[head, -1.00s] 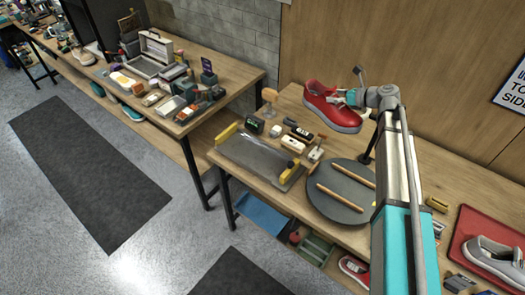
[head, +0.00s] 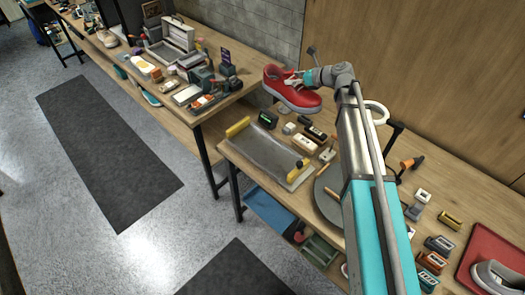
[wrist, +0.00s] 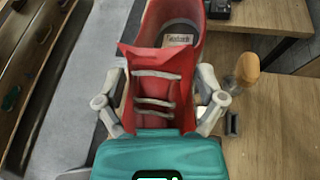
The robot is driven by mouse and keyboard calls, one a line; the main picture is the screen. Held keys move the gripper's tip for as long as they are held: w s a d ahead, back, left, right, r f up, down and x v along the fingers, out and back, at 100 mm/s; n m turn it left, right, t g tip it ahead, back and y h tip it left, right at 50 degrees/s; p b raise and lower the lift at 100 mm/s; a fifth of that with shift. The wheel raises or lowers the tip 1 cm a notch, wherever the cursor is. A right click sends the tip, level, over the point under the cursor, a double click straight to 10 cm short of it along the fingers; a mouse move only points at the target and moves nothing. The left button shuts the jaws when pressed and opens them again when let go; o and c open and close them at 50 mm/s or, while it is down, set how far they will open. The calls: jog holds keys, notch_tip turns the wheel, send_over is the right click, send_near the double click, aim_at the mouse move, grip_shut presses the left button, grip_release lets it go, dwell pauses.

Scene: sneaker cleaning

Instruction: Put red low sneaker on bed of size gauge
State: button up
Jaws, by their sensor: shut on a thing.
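The red low sneaker (head: 290,92) has a grey sole and hangs in the air, held by my gripper (head: 303,78). In the wrist view my gripper (wrist: 162,98) is shut on the sneaker (wrist: 165,75), its fingers on either side near the pale laces. The sneaker's opening and inner label show there, and part of it is hidden by my gripper's body. The size gauge appears to be the flat grey plate (head: 262,158) with yellow end pieces, on the near table. Its bed is bare, and the sneaker is above and behind it in the head view.
Small boxes and tools (head: 303,143) crowd the table right of the gauge. A round dark turntable (head: 327,195) is partly hidden by my arm. A red mat (head: 488,262) bears a grey shoe. Another cluttered table (head: 205,118) stands left.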

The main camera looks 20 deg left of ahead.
jog(key=shift+w, duration=0.2)
jog(key=shift+w+d, duration=0.15)
jog(key=shift+d, duration=0.05)
jog(key=shift+s+f, duration=0.1)
jog(key=shift+s, duration=0.15)
jog(key=shift+s+f, duration=0.15)
jog(key=shift+s, duration=0.1)
jog(key=s+d+f+b, duration=0.2)
jog(key=s+f+b, duration=0.4)
jog(key=s, duration=0.2)
jog(key=s+d+f+b, duration=0.2)
jog(key=s+f+b, duration=0.4)
jog(key=s, duration=0.2)
jog(key=shift+s+d+b, duration=0.25)
jog(key=shift+d+b, duration=0.15)
jog(key=shift+f, duration=0.1)
